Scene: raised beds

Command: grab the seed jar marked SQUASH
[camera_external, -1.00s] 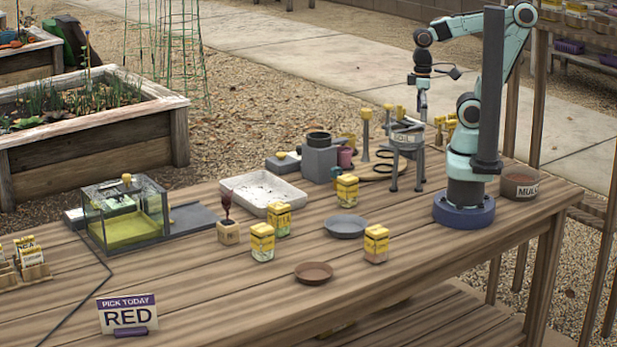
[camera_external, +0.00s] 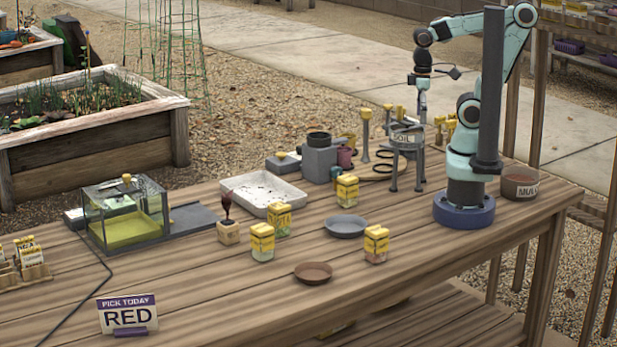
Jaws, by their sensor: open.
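Several small clear seed jars with yellow lids stand upright on the wooden table. One jar (camera_external: 262,242) is at the front left, one jar (camera_external: 279,219) is just behind it, one jar (camera_external: 347,190) is further back, and one jar (camera_external: 376,244) is at the right. Their labels are too small to read, so I cannot tell which is marked SQUASH. My gripper (camera_external: 422,108) is raised at the back right, above the soil sieve stand, pointing down. It is open, apart from all the jars, and holds nothing visible.
The wooden table (camera_external: 220,300) also bears a grey plate (camera_external: 346,227), a brown saucer (camera_external: 313,273), a white tray (camera_external: 240,188), a glass box (camera_external: 125,212), a SOIL stand (camera_external: 407,140) and a MULCH bowl (camera_external: 520,183). A sign (camera_external: 127,315) reads PICK TODAY RED. The front middle is clear.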

